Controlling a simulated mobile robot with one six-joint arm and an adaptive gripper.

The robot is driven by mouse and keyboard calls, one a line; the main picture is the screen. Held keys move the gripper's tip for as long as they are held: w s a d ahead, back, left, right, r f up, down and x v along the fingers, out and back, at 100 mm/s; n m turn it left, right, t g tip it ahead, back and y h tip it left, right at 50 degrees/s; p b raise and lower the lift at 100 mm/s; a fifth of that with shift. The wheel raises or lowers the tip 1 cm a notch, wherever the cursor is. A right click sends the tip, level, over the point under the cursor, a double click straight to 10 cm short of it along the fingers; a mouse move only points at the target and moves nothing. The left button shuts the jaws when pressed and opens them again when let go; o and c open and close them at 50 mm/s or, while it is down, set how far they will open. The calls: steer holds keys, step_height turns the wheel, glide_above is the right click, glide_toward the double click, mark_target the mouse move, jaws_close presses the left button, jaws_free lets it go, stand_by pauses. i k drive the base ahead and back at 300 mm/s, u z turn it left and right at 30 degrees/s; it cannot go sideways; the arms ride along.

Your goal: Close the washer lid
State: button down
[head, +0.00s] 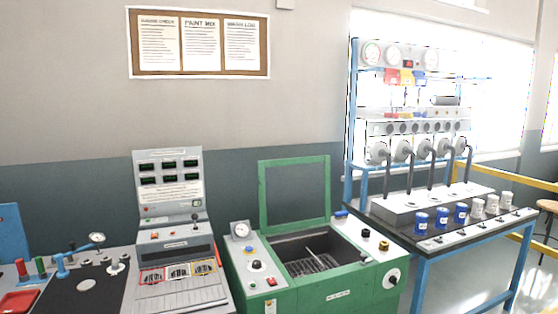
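The washer (340,283) is a green cabinet at the lower middle of the head view, with an open basin in its top. Its lid (264,194) is a green frame with a see-through pane, and it stands raised, near upright, at the back of the basin. Inside the dark basin are a grate (312,264) and a thin pale rod. My gripper is not in view.
A grey console (172,215) with small displays stands left of the washer. A blue-framed bench (440,243) with blue and white cups stands to the right. A dark worktop (85,292) with fittings is at the lower left. The space above the basin is clear.

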mark_target(264, 229)
steer(key=u, duration=0.2)
steer(key=i, duration=1.1)
steer(key=z, duration=0.2)
